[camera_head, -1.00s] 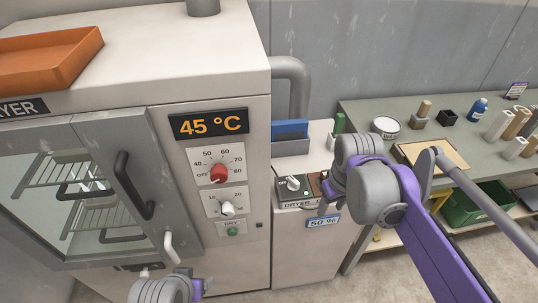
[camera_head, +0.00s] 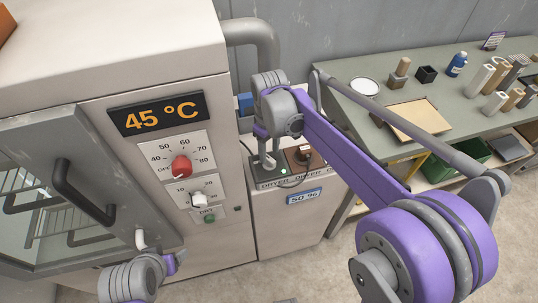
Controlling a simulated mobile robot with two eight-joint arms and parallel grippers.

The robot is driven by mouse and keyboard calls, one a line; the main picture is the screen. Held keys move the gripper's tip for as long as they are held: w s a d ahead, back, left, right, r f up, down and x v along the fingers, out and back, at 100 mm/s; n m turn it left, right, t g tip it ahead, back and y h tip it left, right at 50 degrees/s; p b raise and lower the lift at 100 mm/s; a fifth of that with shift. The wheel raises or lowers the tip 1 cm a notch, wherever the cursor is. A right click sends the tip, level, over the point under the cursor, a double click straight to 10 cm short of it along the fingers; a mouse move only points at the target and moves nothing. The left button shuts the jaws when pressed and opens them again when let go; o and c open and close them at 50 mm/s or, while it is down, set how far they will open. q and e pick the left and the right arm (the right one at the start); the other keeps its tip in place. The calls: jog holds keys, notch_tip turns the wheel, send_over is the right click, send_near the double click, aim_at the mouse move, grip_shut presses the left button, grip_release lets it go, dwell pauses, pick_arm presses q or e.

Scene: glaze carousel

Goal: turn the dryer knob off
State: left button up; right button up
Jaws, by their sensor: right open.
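A small grey control box (camera_head: 268,183) labelled DRYER stands on the low cabinet beside the dryer. My right gripper (camera_head: 267,163) reaches down over this box, and its jaws are open. The pale knob on the box is mostly hidden by the gripper, so I cannot tell its setting or whether the fingers touch it. The dryer's front panel has a red temperature knob (camera_head: 181,166) and a white timer knob (camera_head: 199,200) under a display (camera_head: 158,116) reading 45 °C. My left arm's wrist shows at the bottom left; its fingertips are not clear.
The dryer door's dark handle (camera_head: 82,193) is at the left. The green workbench (camera_head: 350,92) behind my right arm holds cylinders and a bottle.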

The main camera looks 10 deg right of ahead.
aim_at(269, 161)
jog(key=shift+f, duration=1.25)
grip_shut()
